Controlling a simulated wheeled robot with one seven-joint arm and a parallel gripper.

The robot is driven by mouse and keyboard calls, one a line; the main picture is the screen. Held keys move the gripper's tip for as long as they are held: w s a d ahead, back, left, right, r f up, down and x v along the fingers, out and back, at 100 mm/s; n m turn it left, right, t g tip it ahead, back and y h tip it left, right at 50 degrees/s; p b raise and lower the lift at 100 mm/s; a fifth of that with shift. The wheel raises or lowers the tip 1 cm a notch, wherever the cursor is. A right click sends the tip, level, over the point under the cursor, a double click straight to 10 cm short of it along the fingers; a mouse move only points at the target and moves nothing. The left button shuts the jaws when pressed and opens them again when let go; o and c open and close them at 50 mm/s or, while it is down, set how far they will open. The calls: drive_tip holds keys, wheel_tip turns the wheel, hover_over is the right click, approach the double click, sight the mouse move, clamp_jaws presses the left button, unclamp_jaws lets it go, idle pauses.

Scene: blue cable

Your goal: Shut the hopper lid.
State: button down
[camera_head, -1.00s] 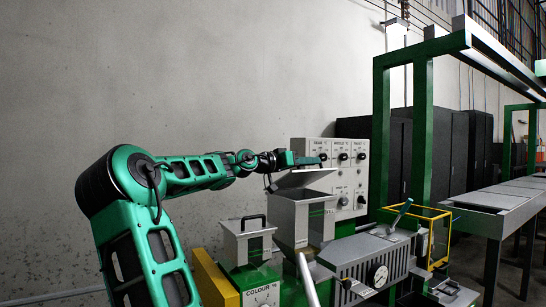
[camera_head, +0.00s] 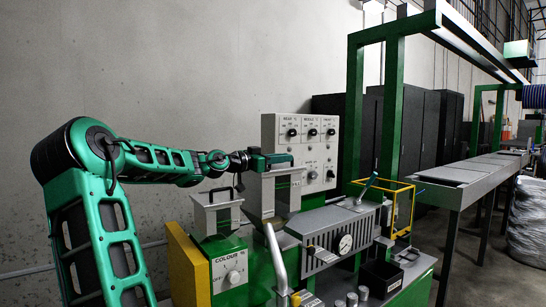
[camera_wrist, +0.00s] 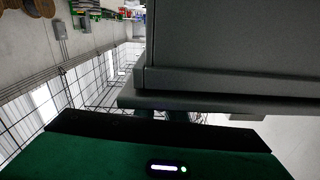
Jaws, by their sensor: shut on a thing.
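The hopper (camera_head: 282,196) is the taller grey box in the middle of the head view. Its grey lid (camera_head: 285,171) lies across the top and looks level, at or very close to the rim; a small gap cannot be ruled out. My gripper (camera_head: 279,160) is just above the lid, shut on its handle, which my fingers mostly hide. In the wrist view, the green body of my gripper (camera_wrist: 160,155) fills the bottom, and large grey surfaces of the hopper and lid (camera_wrist: 235,85) fill the upper right, very close.
A smaller grey hopper (camera_head: 217,213) with a black handle stands just left, below my forearm. A control panel (camera_head: 300,146) with knobs stands behind. A grey box with a gauge (camera_head: 335,238) and a yellow frame (camera_head: 400,208) are at right. Free air lies above the machine.

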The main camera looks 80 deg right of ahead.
drive_tip(key=shift+w+f, duration=0.25)
drive_tip(key=shift+f, duration=0.2)
drive_tip(key=c, duration=1.8)
unclamp_jaws()
drive_tip(key=shift+w, duration=0.1)
drive_tip(key=shift+c, duration=0.2)
drive_tip(key=shift+r, duration=0.15)
drive_tip(key=v, duration=1)
drive_tip(key=shift+w+a, duration=0.2)
drive_tip(key=shift+a, duration=0.05)
